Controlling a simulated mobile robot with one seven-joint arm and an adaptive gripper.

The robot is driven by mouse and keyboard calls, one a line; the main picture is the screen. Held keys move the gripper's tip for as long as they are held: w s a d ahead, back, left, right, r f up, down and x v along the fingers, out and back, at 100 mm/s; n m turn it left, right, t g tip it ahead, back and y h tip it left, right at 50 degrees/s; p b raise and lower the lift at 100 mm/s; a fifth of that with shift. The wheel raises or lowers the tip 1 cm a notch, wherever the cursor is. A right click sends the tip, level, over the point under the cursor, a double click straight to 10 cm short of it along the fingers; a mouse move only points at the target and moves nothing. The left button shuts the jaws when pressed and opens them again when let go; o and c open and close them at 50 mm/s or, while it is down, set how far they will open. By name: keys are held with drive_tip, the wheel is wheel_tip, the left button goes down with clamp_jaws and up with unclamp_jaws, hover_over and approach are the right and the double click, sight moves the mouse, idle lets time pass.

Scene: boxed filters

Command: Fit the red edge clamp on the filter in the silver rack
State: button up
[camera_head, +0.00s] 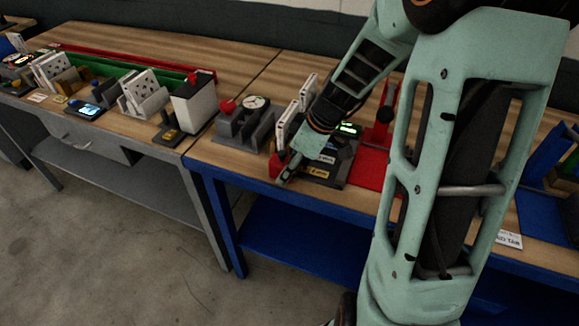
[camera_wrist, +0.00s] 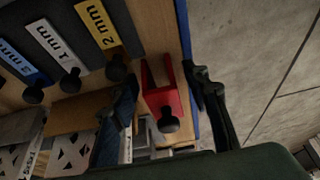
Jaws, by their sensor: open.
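The red edge clamp (camera_wrist: 171,72), a forked red piece with a black round knob, sits near the table's front edge in the wrist view. A bit of red also shows beside my gripper in the head view (camera_head: 274,165). My gripper (camera_wrist: 165,105) is open, with one dark finger on each side of the clamp; I cannot tell whether they touch it. In the head view my gripper (camera_head: 288,172) is low over the blue-framed table. A light grey rack (camera_head: 152,106), likely the silver rack, stands on the left table with a white, dark-marked filter (camera_head: 138,85) upright in it.
A dark panel (camera_wrist: 62,42) with several knobs and mm labels lies beside the clamp. White filters (camera_wrist: 60,155) stand close by at lower left. A grey fixture with a dial (camera_head: 245,125) and a white box (camera_head: 193,104) stand left of my gripper. Bare floor lies in front.

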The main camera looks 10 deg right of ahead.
drive_tip(key=shift+d+r, duration=0.15)
drive_tip(key=shift+r, duration=0.3)
drive_tip(key=v, duration=1.1)
drive_tip(key=shift+p, duration=0.3)
drive_tip(key=shift+s+r, duration=0.15)
